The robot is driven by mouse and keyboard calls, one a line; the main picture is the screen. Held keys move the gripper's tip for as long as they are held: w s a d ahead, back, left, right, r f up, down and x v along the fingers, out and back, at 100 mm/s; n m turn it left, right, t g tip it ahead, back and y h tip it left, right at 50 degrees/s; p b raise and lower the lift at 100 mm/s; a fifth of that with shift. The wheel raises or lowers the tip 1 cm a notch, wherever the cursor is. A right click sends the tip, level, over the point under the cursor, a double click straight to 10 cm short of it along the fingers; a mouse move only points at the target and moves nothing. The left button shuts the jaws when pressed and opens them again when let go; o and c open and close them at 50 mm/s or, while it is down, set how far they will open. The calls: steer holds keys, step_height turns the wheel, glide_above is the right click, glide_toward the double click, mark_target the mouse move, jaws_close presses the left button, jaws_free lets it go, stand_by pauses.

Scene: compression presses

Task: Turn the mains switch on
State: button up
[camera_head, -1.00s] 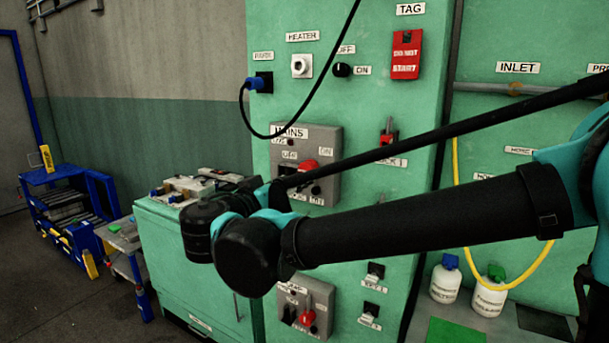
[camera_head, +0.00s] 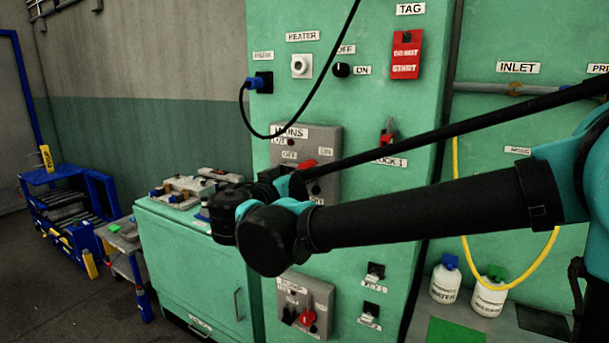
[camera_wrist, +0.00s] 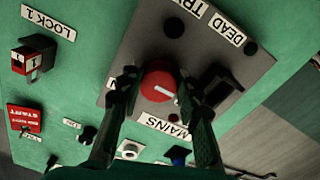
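The mains switch is a red round knob (camera_wrist: 158,87) with a white mark, on a grey panel (camera_wrist: 140,50) that appears upside down in the wrist view. The mark points towards the side with the MAINS label. In the head view the red knob (camera_head: 306,165) shows under the OFF and ON labels, partly behind my arm. My gripper (camera_wrist: 158,78) is open, with one finger on each side of the knob in the wrist view. I cannot tell whether the fingers touch it. In the head view my wrist hides most of the gripper.
A black cable (camera_head: 250,125) hangs from a blue plug above the panel. A red DO NOT START tag (camera_head: 406,55) and a lock (camera_head: 388,135) are to the right. A lower panel (camera_head: 306,305) carries another red handle. A green cabinet (camera_head: 190,255) stands left.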

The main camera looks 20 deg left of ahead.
jaws_close()
steer(key=shift+m, duration=0.3)
steer(key=m, duration=1.2)
steer(key=shift+a+r+m, duration=0.15)
steer(key=shift+a+m, duration=0.15)
steer(key=shift+a, duration=0.05)
steer(key=shift+m, duration=2.3)
